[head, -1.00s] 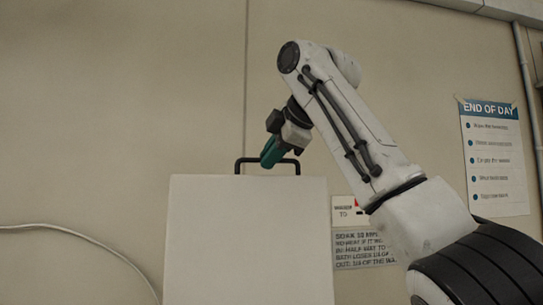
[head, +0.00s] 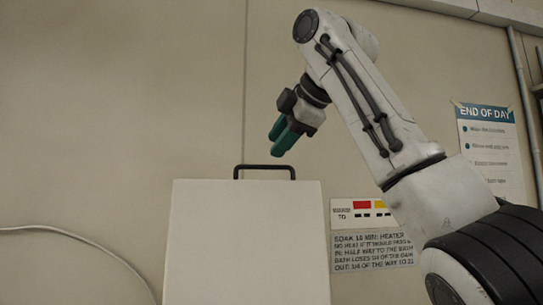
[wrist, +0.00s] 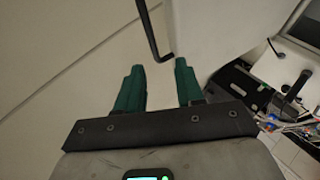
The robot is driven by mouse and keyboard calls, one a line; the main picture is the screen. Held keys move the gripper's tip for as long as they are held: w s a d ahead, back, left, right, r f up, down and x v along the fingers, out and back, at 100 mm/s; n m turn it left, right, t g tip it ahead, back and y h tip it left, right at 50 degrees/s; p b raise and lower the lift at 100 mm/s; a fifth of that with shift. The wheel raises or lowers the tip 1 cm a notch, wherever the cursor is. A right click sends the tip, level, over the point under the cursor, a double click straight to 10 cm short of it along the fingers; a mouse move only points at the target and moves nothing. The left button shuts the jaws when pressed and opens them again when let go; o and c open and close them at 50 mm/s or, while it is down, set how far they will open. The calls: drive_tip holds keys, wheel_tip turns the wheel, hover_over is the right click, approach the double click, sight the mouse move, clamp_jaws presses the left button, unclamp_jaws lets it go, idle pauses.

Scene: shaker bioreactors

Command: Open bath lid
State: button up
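The bath lid (head: 245,240) stands upright as a pale flat panel in the head view, with its black bar handle (head: 265,167) along the top edge. My gripper (head: 276,142) is above the handle and a little to its right, apart from it. In the wrist view my gripper (wrist: 159,80) has its two green fingers spread with nothing between them. The handle (wrist: 151,30) shows there just beyond the fingertips, beside the white lid (wrist: 212,25). The bath itself is not seen in the head view.
A beige wall (head: 100,120) is behind the lid. A printed notice (head: 372,250) and an END OF DAY poster (head: 490,150) hang to the right. A pale cable (head: 90,237) hangs at the left. Dark equipment (wrist: 250,90) stands at the right of the wrist view.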

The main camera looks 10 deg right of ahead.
drive_tip(key=b+v, duration=0.1)
drive_tip(key=v, duration=0.5)
drive_tip(key=shift+s+d+r, duration=0.1)
idle(0.4)
